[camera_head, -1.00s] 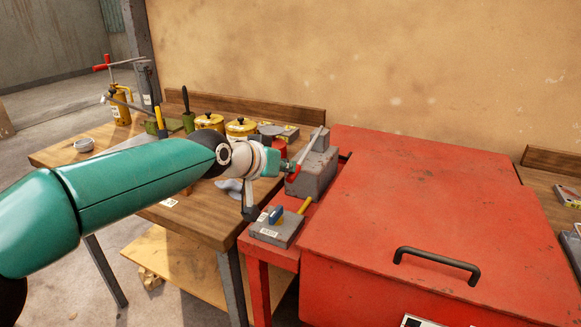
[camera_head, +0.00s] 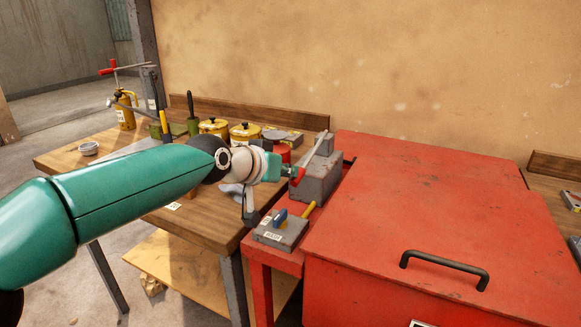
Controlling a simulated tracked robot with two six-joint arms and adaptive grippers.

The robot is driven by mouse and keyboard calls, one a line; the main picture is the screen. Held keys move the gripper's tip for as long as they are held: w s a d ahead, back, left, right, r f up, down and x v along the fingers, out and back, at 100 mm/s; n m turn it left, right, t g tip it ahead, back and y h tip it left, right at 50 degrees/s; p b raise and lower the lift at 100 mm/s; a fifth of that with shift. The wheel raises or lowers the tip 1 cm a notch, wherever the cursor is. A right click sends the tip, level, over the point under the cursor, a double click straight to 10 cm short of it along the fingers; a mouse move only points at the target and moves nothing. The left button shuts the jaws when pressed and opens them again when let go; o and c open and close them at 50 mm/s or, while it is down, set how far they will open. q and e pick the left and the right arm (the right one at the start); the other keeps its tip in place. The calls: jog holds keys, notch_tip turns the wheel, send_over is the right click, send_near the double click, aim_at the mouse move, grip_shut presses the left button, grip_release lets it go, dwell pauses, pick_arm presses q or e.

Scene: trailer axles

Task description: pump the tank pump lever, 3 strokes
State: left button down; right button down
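The grey tank pump (camera_head: 318,183) is a box-shaped unit on the red stand, left of the large red chest. Its pale metal lever (camera_head: 314,150) slopes from the top right down to a red grip at the lower left. My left gripper (camera_head: 290,173), small and teal at the end of my green arm, is at this red grip and appears closed around it. My wrist and the grip hide much of the fingers. My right gripper is not in view.
The large red chest (camera_head: 400,205) with a black handle (camera_head: 444,268) stands right of the pump. A grey block with blue and yellow parts (camera_head: 281,230) lies in front. Yellow cans (camera_head: 245,133) and tools crowd the wooden bench (camera_head: 205,220) behind my arm.

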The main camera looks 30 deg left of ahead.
pick_arm(q)
jog(key=v, duration=1.1)
jog(key=shift+a+r, duration=0.2)
jog(key=shift+r, duration=0.1)
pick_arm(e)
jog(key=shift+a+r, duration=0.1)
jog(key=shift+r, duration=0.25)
pick_arm(q)
jog(key=shift+s, duration=0.1)
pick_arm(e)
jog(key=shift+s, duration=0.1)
